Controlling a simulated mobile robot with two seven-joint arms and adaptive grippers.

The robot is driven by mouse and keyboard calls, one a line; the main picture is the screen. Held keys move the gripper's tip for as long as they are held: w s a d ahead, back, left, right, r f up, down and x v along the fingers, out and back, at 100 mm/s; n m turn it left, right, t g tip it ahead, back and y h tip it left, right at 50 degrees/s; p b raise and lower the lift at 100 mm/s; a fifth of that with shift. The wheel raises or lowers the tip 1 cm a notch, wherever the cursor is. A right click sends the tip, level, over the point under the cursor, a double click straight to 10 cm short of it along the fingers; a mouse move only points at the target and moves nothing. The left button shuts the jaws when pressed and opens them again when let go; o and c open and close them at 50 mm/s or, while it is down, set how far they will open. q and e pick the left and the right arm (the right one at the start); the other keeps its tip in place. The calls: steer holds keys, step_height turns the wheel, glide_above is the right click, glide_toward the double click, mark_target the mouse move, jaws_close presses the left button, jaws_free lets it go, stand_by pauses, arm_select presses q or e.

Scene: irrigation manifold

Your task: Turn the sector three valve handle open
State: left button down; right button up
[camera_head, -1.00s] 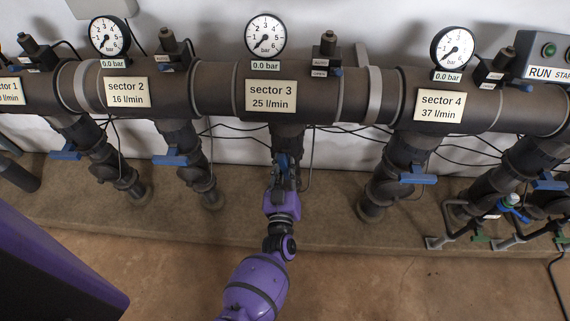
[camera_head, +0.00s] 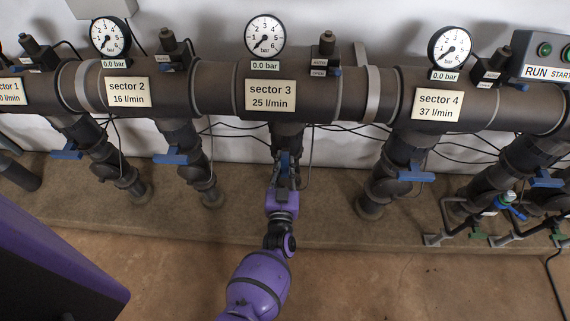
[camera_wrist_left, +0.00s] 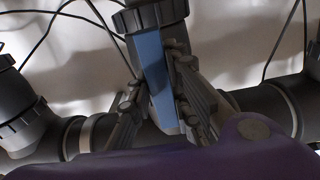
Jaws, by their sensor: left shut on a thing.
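The sector 3 label (camera_head: 271,95) is on the manifold pipe, with a gauge (camera_head: 265,38) above it reading 0.0 bar. Below the label, the blue sector three valve handle (camera_head: 284,163) sits on the drop pipe, mostly hidden by my gripper. In the left wrist view the blue handle (camera_wrist_left: 154,75) runs lengthwise between the two fingers. My left gripper (camera_head: 284,180) is shut on this handle; its fingers (camera_wrist_left: 158,105) lie on both sides of it. My right gripper is not in view.
Blue handles of sector 2 (camera_head: 170,157) and sector 4 (camera_head: 416,173) sit crosswise on neighbouring drop pipes. A control box marked RUN and START (camera_head: 545,58) is at the right. Thin black cables hang behind the pipes. The floor in front is clear.

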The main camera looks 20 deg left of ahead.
arm_select(q)
steer(key=c, duration=1.6)
jaws_free()
steer(key=shift+a, duration=0.1)
steer(key=shift+c, duration=0.2)
steer(key=shift+s, duration=0.2)
steer(key=v, duration=0.7)
steer(key=shift+s, duration=0.1)
